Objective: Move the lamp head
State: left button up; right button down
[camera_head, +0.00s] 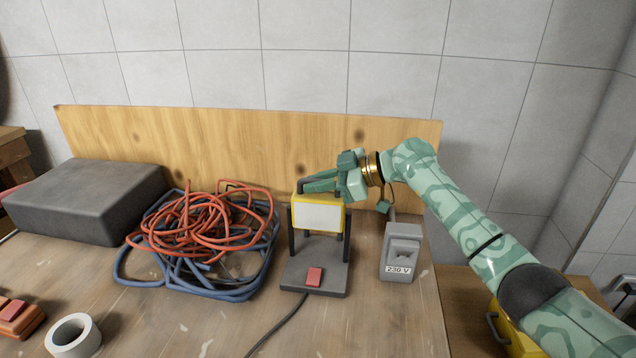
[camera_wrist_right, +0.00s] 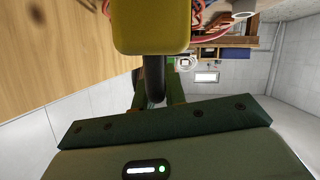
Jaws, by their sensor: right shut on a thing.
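The lamp has a yellow head (camera_head: 318,216) with a pale front panel. The head sits between dark uprights on a grey base (camera_head: 315,272) with a red switch. My right gripper (camera_head: 310,186) reaches in from the right at the top of the head. In the right wrist view, a black bar (camera_wrist_right: 154,80) behind the yellow head (camera_wrist_right: 150,28) runs between the fingers (camera_wrist_right: 155,98), which are shut on it. It looks like the head's handle. The fingertips are partly hidden there. My left gripper is not in view.
A wooden board (camera_head: 230,150) rises behind. A tape roll (camera_head: 73,337) lies front left.

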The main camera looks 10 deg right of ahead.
jog(key=c, duration=1.5)
grip_release()
jog(key=shift+o, duration=0.2)
jog(key=shift+d, duration=0.1)
jog(key=p+v, duration=0.3)
jog(key=v, duration=1.3)
jog(key=shift+d, duration=0.1)
